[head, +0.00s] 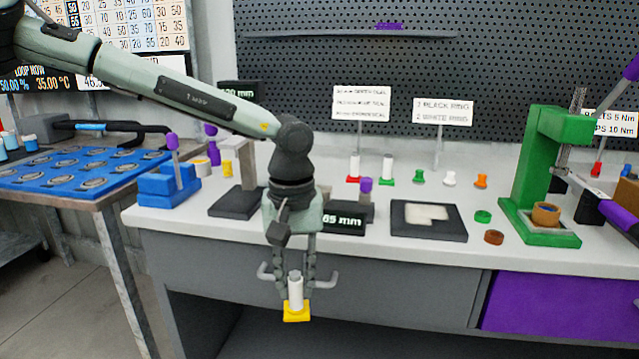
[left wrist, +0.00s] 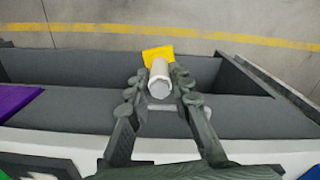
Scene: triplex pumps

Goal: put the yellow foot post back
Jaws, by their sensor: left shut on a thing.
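The yellow foot post is a white cylinder on a square yellow foot (head: 296,305). My left gripper (head: 296,284) is shut on its white part and holds it upright in front of the bench, below the worktop edge. In the left wrist view the post (left wrist: 160,78) sits between the fingers (left wrist: 160,92), its yellow foot on the far side. A red-foot post (head: 354,168) and a green-foot post (head: 387,171) stand at the back of the worktop. My right gripper is not in view.
On the bench (head: 160,219) are a dark tray (head: 428,236), a "65 mm" sign (head: 344,221), a blue holder (head: 168,190) and a green press (head: 548,170). Small coloured parts stand along the back. Open floor lies at the lower left.

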